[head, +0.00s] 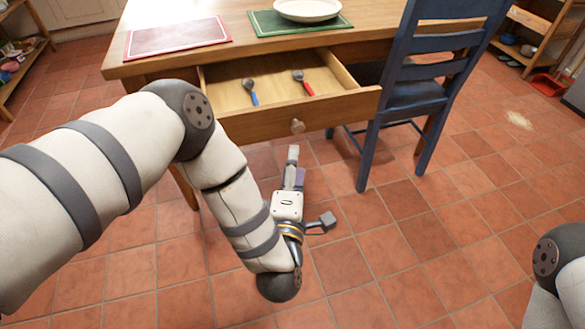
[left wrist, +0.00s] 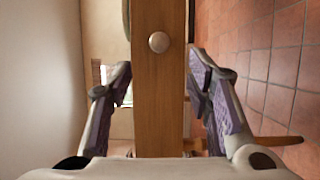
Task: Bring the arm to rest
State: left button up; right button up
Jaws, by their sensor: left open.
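My left arm comes in from the left and bends down. My left gripper (head: 292,168) is in front of the table's open drawer, just below its knob in the head view. In the left wrist view the gripper (left wrist: 160,82) is open, its purple-padded fingers wide apart. The wooden drawer front (left wrist: 160,105) and its round knob (left wrist: 159,42) show between them, and nothing is held. How far the fingertips are from the drawer front is hard to tell. Only a piece of my right arm shows at the lower right of the head view; its gripper is out of view.
The pulled-out drawer (head: 345,106) holds a blue-handled utensil (head: 251,91) and a red-handled one (head: 303,82). The table bears a red placemat (head: 177,37), a green placemat (head: 270,27) and a white plate (head: 308,9). A blue chair (head: 416,95) stands right of the drawer. Tiled floor ahead is clear.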

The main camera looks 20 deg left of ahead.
pick_arm(q)
jog(key=shift+s+d, duration=0.1)
jog(key=shift+s, duration=0.6)
jog(key=s+a+f+m+g+h+p, duration=0.1)
jog(key=s+f+m+g+h+p, duration=0.15)
jog(key=s+f+m+g, duration=0.6)
jog(key=s+a+f+m+g+h+p, duration=0.1)
jog(key=s+a+m+g+h+p, duration=0.25)
jog(key=s, duration=0.95)
jog(key=s+a+r+m+g+y+p, duration=0.1)
jog(key=s+m+g, duration=0.1)
jog(key=s, duration=0.5)
jog(key=s+a+r+m+g+p, duration=0.1)
jog(key=s+a+r+m+g, duration=0.1)
jog(key=s, duration=0.5)
jog(key=s+a+r+m+g+y+p, duration=0.1)
jog(key=s+a+r+m+g, duration=0.1)
jog(key=s+m+g, duration=0.2)
jog(key=s, duration=0.3)
jog(key=shift+s+r+y, duration=0.15)
jog(key=shift+s+y, duration=0.1)
jog(key=shift+y, duration=0.05)
pick_arm(e)
jog(key=w+r+t, duration=0.3)
jog(key=w+r, duration=0.5)
jog(key=r, duration=0.2)
jog(key=shift+w, duration=0.3)
